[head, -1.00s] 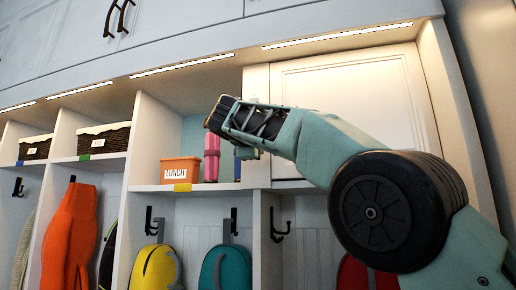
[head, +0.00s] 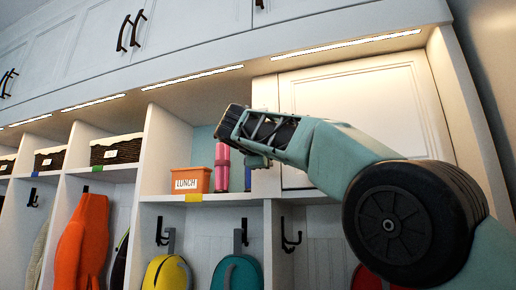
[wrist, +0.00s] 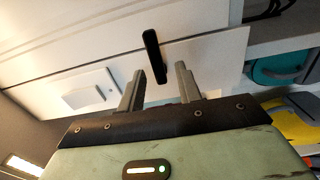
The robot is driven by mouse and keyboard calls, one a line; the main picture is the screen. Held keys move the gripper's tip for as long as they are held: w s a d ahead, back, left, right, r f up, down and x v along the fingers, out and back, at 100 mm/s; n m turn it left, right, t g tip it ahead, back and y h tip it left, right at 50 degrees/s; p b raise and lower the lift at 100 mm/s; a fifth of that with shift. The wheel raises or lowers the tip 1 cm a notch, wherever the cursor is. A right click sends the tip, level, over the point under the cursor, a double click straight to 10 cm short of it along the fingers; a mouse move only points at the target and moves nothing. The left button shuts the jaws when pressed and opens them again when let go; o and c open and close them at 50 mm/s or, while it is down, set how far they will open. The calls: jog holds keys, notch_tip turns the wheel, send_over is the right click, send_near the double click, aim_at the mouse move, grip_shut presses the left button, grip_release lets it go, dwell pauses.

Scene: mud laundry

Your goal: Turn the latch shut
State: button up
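The latch (wrist: 154,56) is a dark, slim bar on the pale cabinet front in the wrist view. It crosses near the seam between two pale panels. My gripper (wrist: 160,72) is open, with its two grey fingers apart. The near end of the latch shows between the fingertips, and I cannot tell whether they touch it. In the head view my gripper (head: 250,133) is in front of the left edge of the cubby's white door (head: 358,98). The latch cannot be made out there, and the fingertips are not clear.
Left of the door, an open shelf holds an orange LUNCH bin (head: 191,180) and a pink bottle (head: 222,167). Hooks, a yellow bag (head: 167,275) and a teal bag (head: 237,274) hang below. A pale square plate (wrist: 88,92) lies left of the latch in the wrist view.

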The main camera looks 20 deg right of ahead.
jog(key=b+v, duration=0.5)
jog(key=v, duration=1.1)
jog(key=shift+s+a, duration=0.15)
jog(key=shift+s, duration=0.15)
jog(key=w+a+f+n+g+y, duration=0.1)
jog(key=w+f+y, duration=0.2)
jog(key=f, duration=0.5)
jog(key=w+a+f+n+g+y, duration=0.1)
jog(key=w+f+n+y, duration=0.1)
jog(key=f, duration=0.5)
notch_tip(320, 180, down, 15)
jog(key=s+a+g+y, duration=0.2)
jog(key=s+g+y, duration=0.1)
jog(key=g, duration=0.1)
jog(key=s+d+f+m+g+y, duration=0.1)
jog(key=s+d+f+m+g, duration=0.1)
jog(key=s+f, duration=0.8)
jog(key=s+d+f+m+g, duration=0.2)
jog(key=s+f+g, duration=0.2)
jog(key=s+f, duration=0.7)
jog(key=s+d+f+m+g+y, duration=0.1)
jog(key=s+d+f+m+g, duration=0.1)
jog(key=s+f, duration=0.8)
jog(key=shift+d+f+g+y, duration=0.3)
jog(key=shift+d+g, duration=0.15)
jog(key=shift+g, duration=0.05)
jog(key=shift+s, duration=0.2)
